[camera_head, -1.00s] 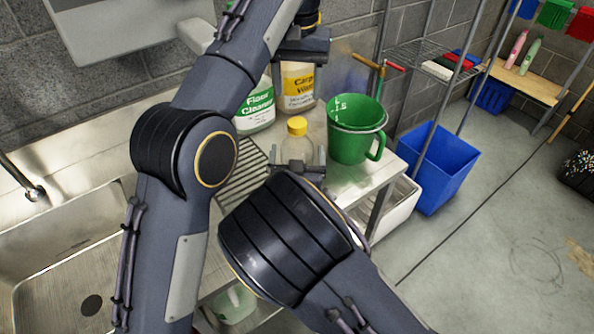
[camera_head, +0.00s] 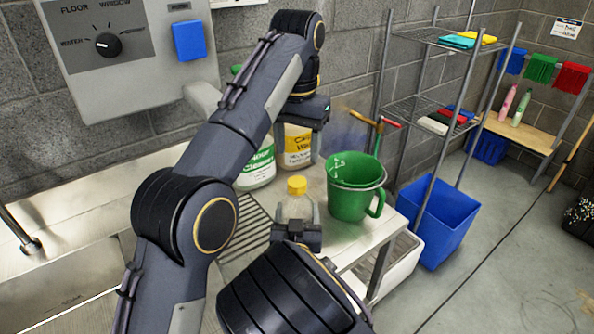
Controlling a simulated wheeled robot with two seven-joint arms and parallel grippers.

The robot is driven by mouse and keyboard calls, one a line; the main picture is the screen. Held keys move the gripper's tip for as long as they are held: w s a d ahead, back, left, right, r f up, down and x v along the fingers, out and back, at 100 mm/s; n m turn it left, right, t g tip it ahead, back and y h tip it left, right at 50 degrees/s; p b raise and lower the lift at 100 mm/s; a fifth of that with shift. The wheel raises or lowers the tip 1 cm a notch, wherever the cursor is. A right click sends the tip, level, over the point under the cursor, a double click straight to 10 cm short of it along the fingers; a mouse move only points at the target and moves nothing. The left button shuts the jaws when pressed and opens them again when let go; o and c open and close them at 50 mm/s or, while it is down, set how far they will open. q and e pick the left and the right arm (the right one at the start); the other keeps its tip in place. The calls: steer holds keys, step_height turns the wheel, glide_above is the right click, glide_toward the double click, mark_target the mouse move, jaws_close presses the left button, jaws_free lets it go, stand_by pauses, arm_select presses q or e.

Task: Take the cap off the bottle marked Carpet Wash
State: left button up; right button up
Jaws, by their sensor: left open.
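The Carpet Wash bottle (camera_head: 298,157) stands at the back of the steel counter, with a yellow label partly covered by my left gripper. Its cap is hidden behind that gripper. My left gripper (camera_head: 303,140) points down at the bottle's top, open, with one finger visible on the right side; I cannot tell whether it touches the cap.
A Floor Cleaner bottle (camera_head: 258,168) with a green label stands just left of the Carpet Wash bottle. A green bucket (camera_head: 350,200) stands to the right. A sink (camera_head: 60,292) is at left, and a blue bin (camera_head: 437,220) stands right of the counter.

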mark_target(297, 181)
arm_select(q)
steer(key=m, duration=1.2)
steer(key=shift+m, duration=0.4)
steer(key=m, duration=0.2)
steer(key=shift+m, duration=0.4)
steer(key=m, duration=0.4)
steer(key=shift+m, duration=0.4)
steer(key=m, duration=0.2)
steer(key=shift+m, duration=0.4)
steer(key=m, duration=0.9)
steer(key=shift+a+f+m, duration=0.1)
steer(key=shift+f+m, duration=0.2)
steer(key=shift+f, duration=3.7)
steer(key=shift+c, duration=0.3)
steer(key=c, duration=1)
